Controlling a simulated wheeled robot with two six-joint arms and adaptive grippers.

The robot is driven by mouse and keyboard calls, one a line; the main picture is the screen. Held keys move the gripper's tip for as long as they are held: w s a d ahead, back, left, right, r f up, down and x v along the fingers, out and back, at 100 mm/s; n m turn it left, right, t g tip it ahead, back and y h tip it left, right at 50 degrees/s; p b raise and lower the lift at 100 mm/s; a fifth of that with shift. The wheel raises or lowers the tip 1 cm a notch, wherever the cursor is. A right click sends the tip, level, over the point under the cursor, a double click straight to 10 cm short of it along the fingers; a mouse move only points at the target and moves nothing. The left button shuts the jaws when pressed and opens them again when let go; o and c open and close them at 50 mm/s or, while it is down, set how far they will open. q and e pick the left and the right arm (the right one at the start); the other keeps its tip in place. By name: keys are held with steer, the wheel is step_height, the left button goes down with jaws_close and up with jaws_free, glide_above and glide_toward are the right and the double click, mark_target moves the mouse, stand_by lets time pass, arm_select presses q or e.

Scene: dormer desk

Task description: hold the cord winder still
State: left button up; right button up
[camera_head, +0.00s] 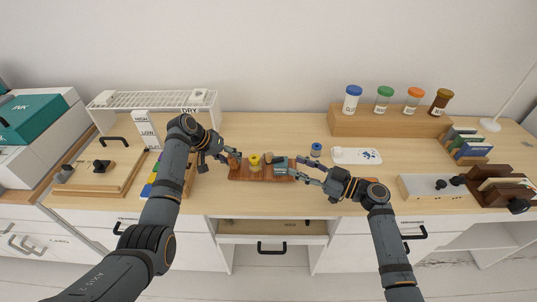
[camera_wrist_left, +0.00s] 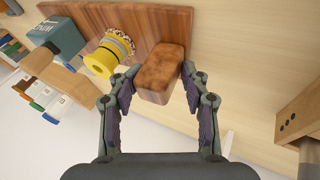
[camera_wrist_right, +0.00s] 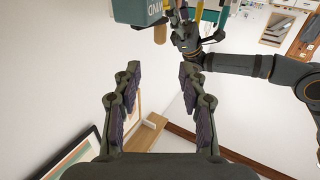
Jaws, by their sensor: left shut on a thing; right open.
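The cord winder is a reddish-brown wooden board (camera_head: 240,175) on the desk. It bears a brown block (camera_wrist_left: 162,70) at its left end, a yellow spool (camera_head: 254,163) and a teal box (camera_head: 281,167) marked WIND, upside down in the left wrist view (camera_wrist_left: 52,35). My left gripper (camera_wrist_left: 160,78) is shut on the brown block, a finger at each side. My right gripper (camera_head: 305,170) is open and empty, just right of the teal box. The teal box also shows at the top of the right wrist view (camera_wrist_right: 135,10).
A small blue-lidded jar (camera_head: 316,150) and a white tray (camera_head: 357,156) stand behind my right gripper. A wooden stand (camera_head: 385,123) with lidded bottles is at the back right. A white rack (camera_head: 150,99) is at the back left. A drawer (camera_head: 270,228) hangs open below.

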mark_target(270, 156)
steer(key=x, duration=1.1)
steer(key=shift+w+a, duration=0.1)
steer(key=shift+a, duration=0.1)
jaws_close()
